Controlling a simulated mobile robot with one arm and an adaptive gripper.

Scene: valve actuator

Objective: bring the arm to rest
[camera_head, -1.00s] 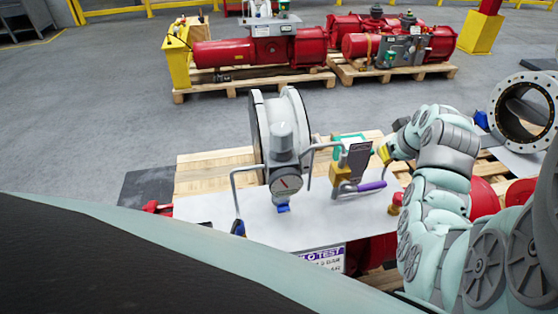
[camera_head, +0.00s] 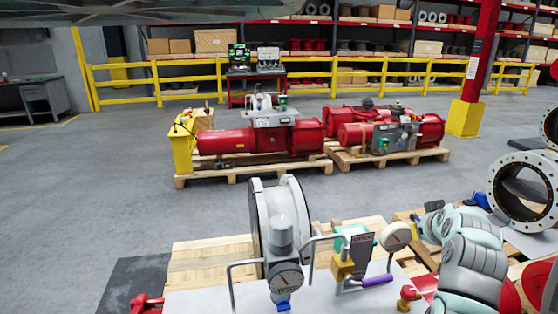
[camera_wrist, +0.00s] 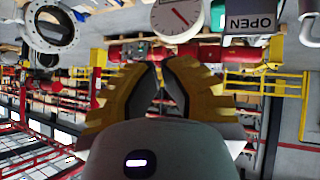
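My arm (camera_head: 470,262) reaches in from the right edge of the head view, bent low beside the bench. My gripper (camera_wrist: 160,66) shows in the wrist view with two yellow-and-dark fingers. Their tips are close together with a narrow gap, and nothing shows between them. A purple-handled lever (camera_head: 377,280) and an OPEN sign (camera_head: 361,241) stand between actuator and arm. The sign also shows in the wrist view (camera_wrist: 250,23).
A flanged pipe (camera_head: 523,192) lies at the right beyond my arm. A red fitting (camera_head: 407,294) is close by the arm. Red actuators (camera_head: 260,138) on pallets stand further back. Clear grey floor (camera_head: 120,185) lies between, with yellow railings (camera_head: 320,75) behind.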

